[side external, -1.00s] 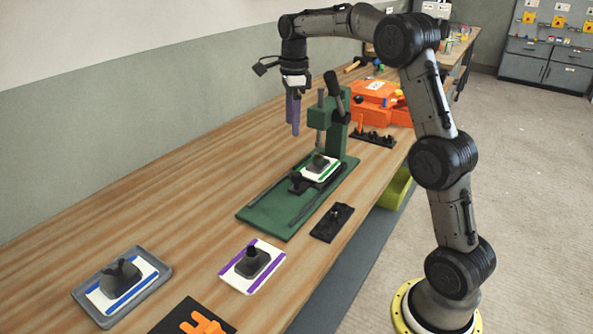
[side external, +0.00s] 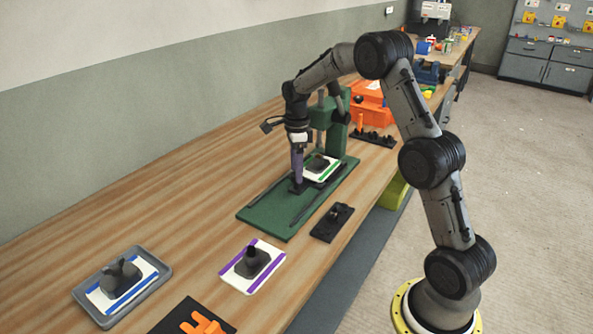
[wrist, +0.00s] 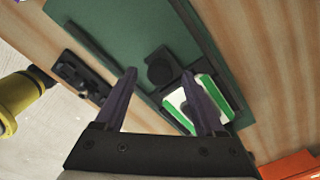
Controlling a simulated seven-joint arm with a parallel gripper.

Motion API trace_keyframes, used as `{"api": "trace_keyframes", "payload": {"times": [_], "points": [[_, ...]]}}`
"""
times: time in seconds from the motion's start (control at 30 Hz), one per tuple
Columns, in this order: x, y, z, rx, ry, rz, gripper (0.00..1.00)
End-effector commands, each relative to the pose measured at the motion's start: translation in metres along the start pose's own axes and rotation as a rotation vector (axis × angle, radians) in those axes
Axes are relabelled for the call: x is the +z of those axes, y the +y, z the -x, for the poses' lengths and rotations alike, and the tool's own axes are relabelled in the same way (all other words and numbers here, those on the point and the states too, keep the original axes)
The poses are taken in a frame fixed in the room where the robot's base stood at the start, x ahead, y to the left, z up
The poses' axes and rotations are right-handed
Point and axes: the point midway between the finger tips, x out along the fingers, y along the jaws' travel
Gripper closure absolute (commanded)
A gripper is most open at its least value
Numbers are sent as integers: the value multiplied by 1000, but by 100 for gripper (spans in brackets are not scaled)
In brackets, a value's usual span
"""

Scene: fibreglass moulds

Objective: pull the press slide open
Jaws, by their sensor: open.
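The green press (side external: 272,215) stands on the wooden bench, with its column at the far end and two dark rails along its base. Its slide carries a white plate with green stripes (side external: 329,172) and a dark mould on top, under the press head. A round black knob (wrist: 161,67) stands at the slide's front end in the wrist view. My gripper (side external: 298,182) is open, with purple fingers pointing down at the slide's front. In the wrist view my fingertips (wrist: 158,72) appear either side of the knob; contact cannot be told. The fingers mostly hide the knob in the side view.
A black fixture (side external: 332,222) lies right of the press base. A purple-striped plate (side external: 237,276) and a grey tray (side external: 82,293) lie towards the front. An orange box (side external: 368,112) and a black rack (side external: 372,138) stand behind. Bench left of the press is clear.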

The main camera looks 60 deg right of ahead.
Motion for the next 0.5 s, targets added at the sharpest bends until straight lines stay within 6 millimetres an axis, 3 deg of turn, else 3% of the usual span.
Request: {"api": "trace_keyframes", "payload": {"times": [0.4,0.5], "points": [[0,0,-10,0,0,0,28],[0,0,-10,0,0,0,43]]}}
